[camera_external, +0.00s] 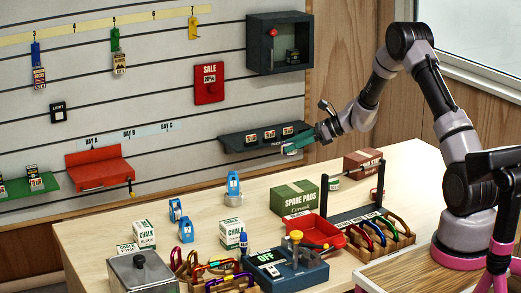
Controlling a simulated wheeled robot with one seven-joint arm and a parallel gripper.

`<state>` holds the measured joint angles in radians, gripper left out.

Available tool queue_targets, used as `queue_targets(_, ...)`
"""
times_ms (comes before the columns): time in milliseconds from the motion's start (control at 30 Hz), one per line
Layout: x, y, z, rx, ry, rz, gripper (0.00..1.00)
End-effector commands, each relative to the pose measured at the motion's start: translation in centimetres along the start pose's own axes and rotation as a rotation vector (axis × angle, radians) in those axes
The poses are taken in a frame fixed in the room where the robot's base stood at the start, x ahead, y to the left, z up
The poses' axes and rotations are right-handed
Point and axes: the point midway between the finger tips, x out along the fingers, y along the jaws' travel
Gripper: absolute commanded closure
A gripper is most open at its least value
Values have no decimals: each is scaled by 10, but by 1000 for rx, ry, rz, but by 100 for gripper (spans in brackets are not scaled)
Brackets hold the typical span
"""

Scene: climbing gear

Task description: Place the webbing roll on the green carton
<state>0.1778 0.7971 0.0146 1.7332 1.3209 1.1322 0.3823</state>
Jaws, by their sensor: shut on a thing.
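The green carton (294,198), marked SPARE PADS, stands on the table at mid right, with a pale label on its front. My gripper (296,146) is high above the table, in front of the right end of the dark wall shelf, up and beyond the carton. It is shut on a small green-and-white thing (290,149). This thing is too small and partly covered to tell if it is the webbing roll. Two blue rounded items stand on the table left of the carton, one lower (181,222) and one taller on a white base (233,188).
The dark shelf (240,144) holds several small boxes. A brown carton (363,163) and a dark upright rack (352,214) stand right of the green carton. A red tray (314,232), blue device (288,270) and carabiner racks crowd the front.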

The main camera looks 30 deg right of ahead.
Motion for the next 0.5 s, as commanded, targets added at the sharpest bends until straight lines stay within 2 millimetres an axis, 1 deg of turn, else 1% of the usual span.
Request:
queue_targets(33, -6, 21, 11, -1, -2, 4, 97)
queue_targets(100, -13, 47, 19, 1, -3, 6, 97)
queue_targets(200, -23, 83, 28, 0, -2, 9, 97)
queue_targets(300, -32, 111, 33, 1, 2, 10, 97)
queue_targets(400, -38, 128, 34, 1, 5, 10, 97)
queue_targets(500, -36, 136, 24, 4, 7, 12, 97)
